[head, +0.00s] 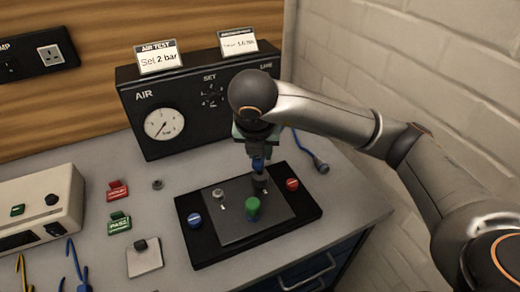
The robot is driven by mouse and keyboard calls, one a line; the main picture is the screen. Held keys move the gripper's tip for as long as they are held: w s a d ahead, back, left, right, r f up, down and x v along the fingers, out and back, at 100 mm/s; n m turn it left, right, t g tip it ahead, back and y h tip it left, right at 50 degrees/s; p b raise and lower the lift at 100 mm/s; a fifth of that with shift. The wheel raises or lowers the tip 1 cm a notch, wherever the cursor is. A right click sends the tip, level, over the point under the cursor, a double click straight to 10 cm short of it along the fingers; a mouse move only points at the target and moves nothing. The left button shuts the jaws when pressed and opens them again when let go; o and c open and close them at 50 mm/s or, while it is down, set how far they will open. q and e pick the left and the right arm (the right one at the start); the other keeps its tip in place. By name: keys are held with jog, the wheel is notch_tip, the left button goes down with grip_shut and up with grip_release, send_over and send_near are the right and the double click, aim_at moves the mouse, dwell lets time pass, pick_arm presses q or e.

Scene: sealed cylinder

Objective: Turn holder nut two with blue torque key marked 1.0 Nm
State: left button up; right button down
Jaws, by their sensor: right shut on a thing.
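My right gripper (257,146) points down over the black holder base (213,254) and is shut on the blue torque key (258,164). The key is upright, its lower end at a dark grey post (260,181) on the right of the grey plate (235,231). I cannot tell whether the key is seated on a nut there; the gripper and key hide the top of the post. A silvery nut (218,193) stands on the left of the plate. A green cylinder (253,207) stands between them, nearer the front. The key's marking is unreadable. My left gripper is out of view.
A black air test box (138,99) with a gauge stands behind the holder. Red (118,190) and green (119,223) tags, a pale square plate (144,260) and a beige instrument (66,192) lie left. A blue-cabled plug (321,166) lies right, near the brick wall.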

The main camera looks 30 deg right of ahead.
jog(key=shift+r+n+b, duration=0.15)
jog(key=shift+n+b, duration=0.15)
jog(key=shift+b, duration=0.05)
jog(key=shift+r, duration=0.2)
jog(key=shift+r+p, duration=2.05)
jog(key=shift+r, duration=0.2)
